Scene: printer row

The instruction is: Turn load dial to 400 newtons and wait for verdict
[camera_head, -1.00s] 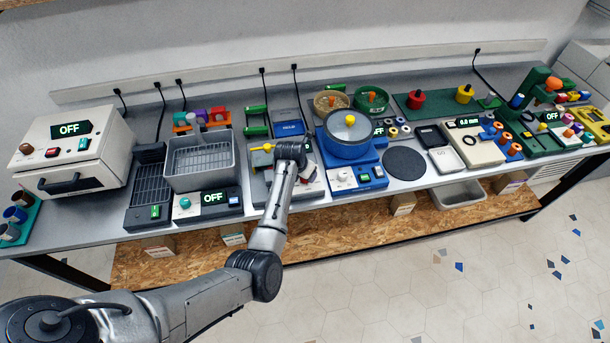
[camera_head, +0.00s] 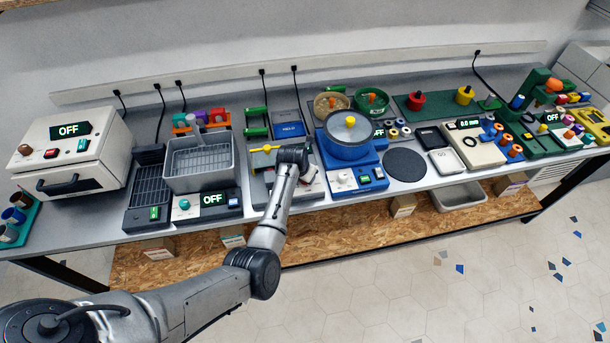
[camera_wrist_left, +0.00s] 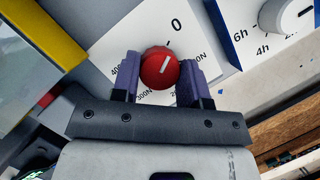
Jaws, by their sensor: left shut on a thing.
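The red load dial (camera_wrist_left: 160,68) shows in the left wrist view on a light panel (camera_wrist_left: 118,46) marked 0 and several newton values, including 300N and 400N. Its white pointer line slants towards the 0 mark. My left gripper (camera_wrist_left: 159,66) is shut on the dial, with one purple finger on each side. In the head view, my left wrist hides the dial and the fingertips. The test machine there has a grey base (camera_head: 256,186), a yellow part (camera_head: 264,149) and a small blue screen (camera_head: 290,129), its text too small to read. My right gripper is out of view.
A blue machine with a round bowl (camera_head: 347,150) stands close right of my wrist. Its white timer knob (camera_wrist_left: 288,14) is near the gripper. A grey basin (camera_head: 200,164) stands on the left, with a white oven (camera_head: 72,150) farther left. The bench front edge runs below my wrist.

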